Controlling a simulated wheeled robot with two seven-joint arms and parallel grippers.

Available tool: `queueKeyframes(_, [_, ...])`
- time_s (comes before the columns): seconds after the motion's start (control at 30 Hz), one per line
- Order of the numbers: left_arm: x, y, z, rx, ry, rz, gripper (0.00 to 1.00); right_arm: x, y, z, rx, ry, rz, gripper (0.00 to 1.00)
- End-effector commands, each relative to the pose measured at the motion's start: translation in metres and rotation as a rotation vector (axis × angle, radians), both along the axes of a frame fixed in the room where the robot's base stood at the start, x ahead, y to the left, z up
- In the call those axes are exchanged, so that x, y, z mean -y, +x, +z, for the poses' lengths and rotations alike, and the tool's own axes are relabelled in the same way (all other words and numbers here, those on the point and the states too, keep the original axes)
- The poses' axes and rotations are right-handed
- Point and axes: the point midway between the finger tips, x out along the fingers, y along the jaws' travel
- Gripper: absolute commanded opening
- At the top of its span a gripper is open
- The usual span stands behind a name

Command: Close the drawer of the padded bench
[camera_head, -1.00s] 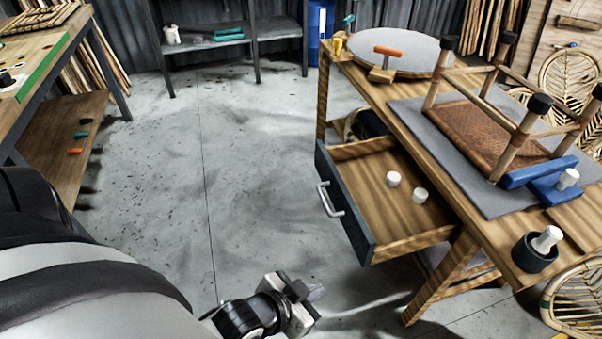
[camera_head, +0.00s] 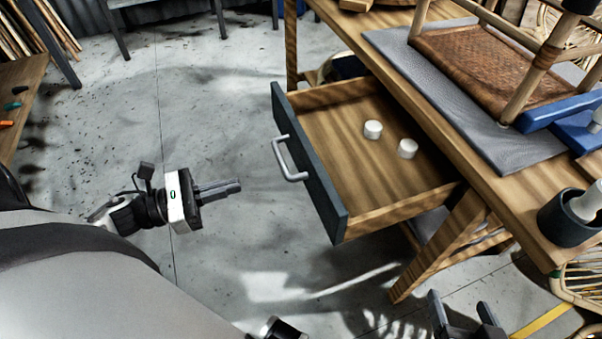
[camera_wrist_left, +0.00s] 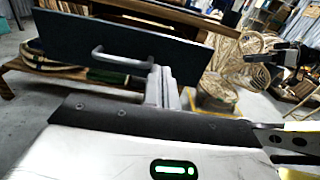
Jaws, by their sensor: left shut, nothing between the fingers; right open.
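The drawer (camera_head: 312,180) is pulled out of the wooden bench (camera_head: 440,110). It has a dark front panel and a pale bar handle (camera_head: 289,160). Two white round pieces (camera_head: 372,129) lie inside it. In the left wrist view the drawer front (camera_wrist_left: 110,48) and handle (camera_wrist_left: 120,58) lie ahead. My left gripper (camera_head: 238,185) is shut and empty, left of the handle and apart from it, its fingers pointing toward the drawer front. My right gripper (camera_head: 462,312) is open at the bottom edge, below the bench's front leg; only its fingers show well.
A dark cup (camera_head: 565,222) stands at the near corner. The concrete floor (camera_head: 220,110) left of the drawer is clear.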

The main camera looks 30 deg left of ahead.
Motion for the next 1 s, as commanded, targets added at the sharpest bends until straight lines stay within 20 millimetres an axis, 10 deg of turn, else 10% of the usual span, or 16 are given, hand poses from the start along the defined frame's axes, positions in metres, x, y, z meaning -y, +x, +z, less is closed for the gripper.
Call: queueKeyframes(1.0, [0.091,0.106,0.000,0.003,0.001,-0.002,0.00,0.002,-0.001,0.009,0.015,0.000,-0.005,0.68])
